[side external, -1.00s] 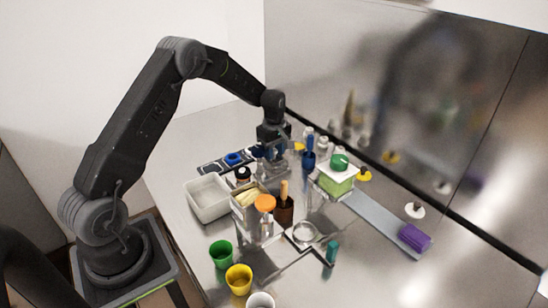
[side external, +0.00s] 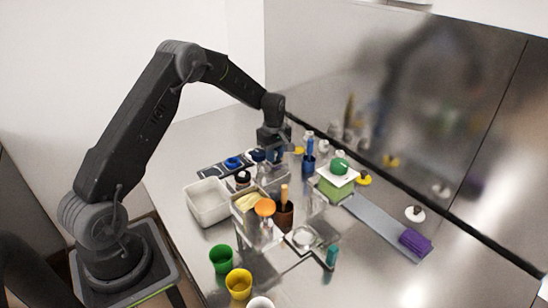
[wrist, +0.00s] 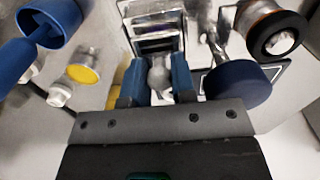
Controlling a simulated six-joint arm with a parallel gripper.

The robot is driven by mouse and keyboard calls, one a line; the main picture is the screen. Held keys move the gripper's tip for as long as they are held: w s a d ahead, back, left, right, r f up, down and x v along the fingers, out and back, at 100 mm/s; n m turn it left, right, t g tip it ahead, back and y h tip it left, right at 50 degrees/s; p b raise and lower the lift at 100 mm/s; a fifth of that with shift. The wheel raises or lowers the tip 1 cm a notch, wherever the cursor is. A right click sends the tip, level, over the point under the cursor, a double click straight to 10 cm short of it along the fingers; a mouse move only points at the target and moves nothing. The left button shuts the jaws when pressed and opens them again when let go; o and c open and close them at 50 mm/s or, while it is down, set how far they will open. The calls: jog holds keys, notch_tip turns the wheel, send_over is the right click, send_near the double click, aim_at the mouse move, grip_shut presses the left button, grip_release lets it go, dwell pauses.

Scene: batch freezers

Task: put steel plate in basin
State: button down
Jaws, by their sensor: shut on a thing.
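My gripper (wrist: 157,82) is shut on a shiny grey steel piece (wrist: 160,74) between its blue fingers. This piece appears to be the steel plate, with bright reflective surfaces extending ahead of the fingertips. Its full outline is unclear. In the side view, my gripper (side external: 273,150) is low over the back of the cluttered worktop, and the held piece is hard to make out. The likely basin is a white rectangular open container (side external: 208,218), left of and nearer the camera than my gripper. Its visible inside looks empty.
Green (side external: 221,258) and yellow (side external: 239,283) cups stand at the front. An orange-topped container (side external: 265,207) and a brown holder (side external: 285,217) stand between the basin and a green box (side external: 335,190). A dark blue round item (wrist: 237,84) is close right of the fingers. A reflective wall is behind.

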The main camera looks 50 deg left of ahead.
notch_tip(320, 180, up, 9)
jog(key=shift+s+a+f, duration=0.1)
jog(key=shift+a, duration=0.05)
jog(key=s+a, duration=0.4)
jog(key=s, duration=0.4)
jog(key=s+a, duration=0.4)
jog(key=s, duration=0.5)
jog(key=s+d+f, duration=0.1)
jog(key=s+d, duration=0.1)
jog(key=s, duration=0.6)
jog(key=s+d+f, duration=0.2)
jog(key=s+d, duration=0.1)
jog(key=s, duration=0.6)
send_over(210, 208)
notch_tip(210, 208, down, 6)
jog(key=shift+f, duration=2.15)
